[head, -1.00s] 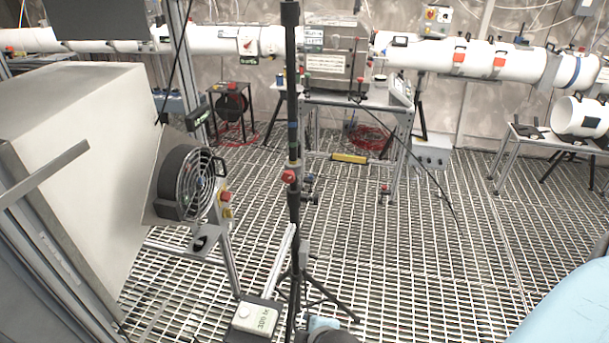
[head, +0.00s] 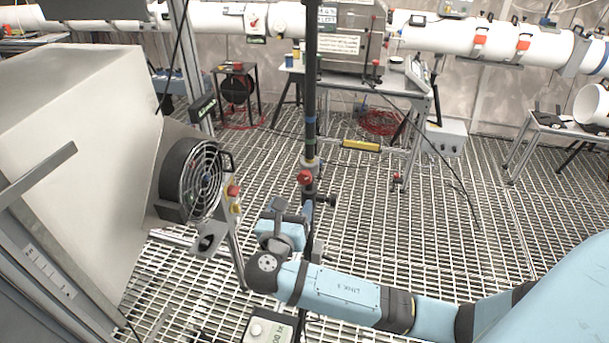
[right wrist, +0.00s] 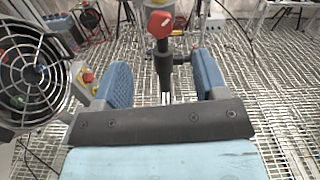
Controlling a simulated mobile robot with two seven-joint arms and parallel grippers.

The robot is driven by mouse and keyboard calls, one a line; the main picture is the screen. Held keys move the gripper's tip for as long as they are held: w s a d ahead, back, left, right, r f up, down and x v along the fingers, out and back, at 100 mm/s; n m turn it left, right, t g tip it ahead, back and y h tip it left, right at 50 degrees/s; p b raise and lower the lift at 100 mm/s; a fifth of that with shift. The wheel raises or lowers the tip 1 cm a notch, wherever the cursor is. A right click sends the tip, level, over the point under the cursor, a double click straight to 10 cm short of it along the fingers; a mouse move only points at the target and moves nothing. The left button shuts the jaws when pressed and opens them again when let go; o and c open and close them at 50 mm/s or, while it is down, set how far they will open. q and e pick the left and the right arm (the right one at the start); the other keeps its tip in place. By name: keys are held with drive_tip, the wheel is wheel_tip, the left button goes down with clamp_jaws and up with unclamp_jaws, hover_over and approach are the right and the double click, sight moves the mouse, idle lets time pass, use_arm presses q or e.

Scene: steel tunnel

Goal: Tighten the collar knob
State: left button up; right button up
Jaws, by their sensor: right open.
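A black upright pole (head: 311,110) carries a collar with a red knob (head: 305,178) facing me. A smaller dark knob (head: 329,200) sticks out to the right just below it. In the right wrist view the red knob (right wrist: 160,24) shows ahead at the top centre, with the dark side knob (right wrist: 184,59) lower right. My right gripper (head: 292,210) is just below and in front of the red knob. In the right wrist view its blue fingers (right wrist: 165,76) stand apart with nothing gripped between them. The pole's lower part is partly hidden by my arm. My left gripper is not in view.
A caged fan (head: 202,180) on a large grey duct (head: 90,150) stands close on the left. A box with a display (head: 268,331) lies at the pole's foot. A steel bench (head: 350,82) is behind. Open grated floor lies to the right.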

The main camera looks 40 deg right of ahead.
sight(304, 179)
drive_tip(key=p+x, duration=0.1)
drive_tip(key=x, duration=0.9)
drive_tip(key=shift+w+d, duration=0.2)
drive_tip(key=shift+d, duration=0.05)
drive_tip(key=c, duration=0.9)
